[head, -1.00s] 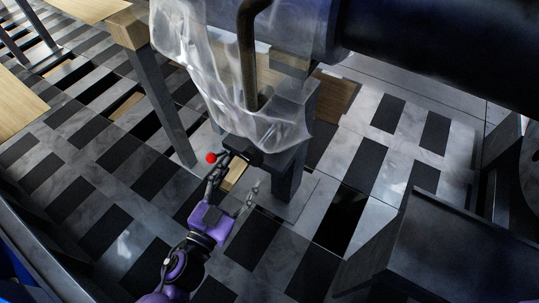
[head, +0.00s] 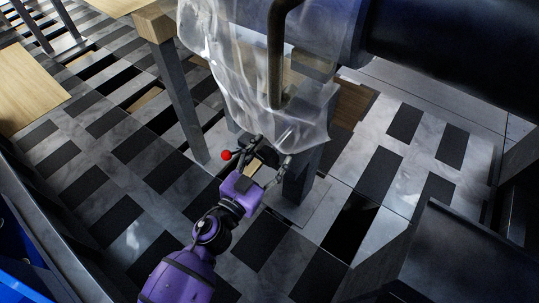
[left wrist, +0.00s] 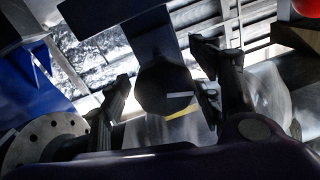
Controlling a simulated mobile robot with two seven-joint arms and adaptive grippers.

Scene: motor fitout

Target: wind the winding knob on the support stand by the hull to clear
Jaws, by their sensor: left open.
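The support stand (head: 301,178) is a dark grey post under the plastic-wrapped end of the dark blue hull (head: 440,35). A red ball (head: 226,155) shows on the left of the stand's dark fitting (head: 266,152); a red part (left wrist: 306,8) also shows at the top right of the left wrist view. My left gripper (head: 264,161) is open at the fitting, with its fingers spread to either side. In the left wrist view, a dark round-ended part (left wrist: 165,90) lies between the open fingers. I cannot tell whether they touch it. My right gripper is out of view.
Clear plastic sheeting (head: 245,85) hangs just above the gripper. A wood-topped trestle leg (head: 178,100) stands to the left. A dark box-like surface (head: 460,250) is at the lower right. The tiled floor between has dark gaps.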

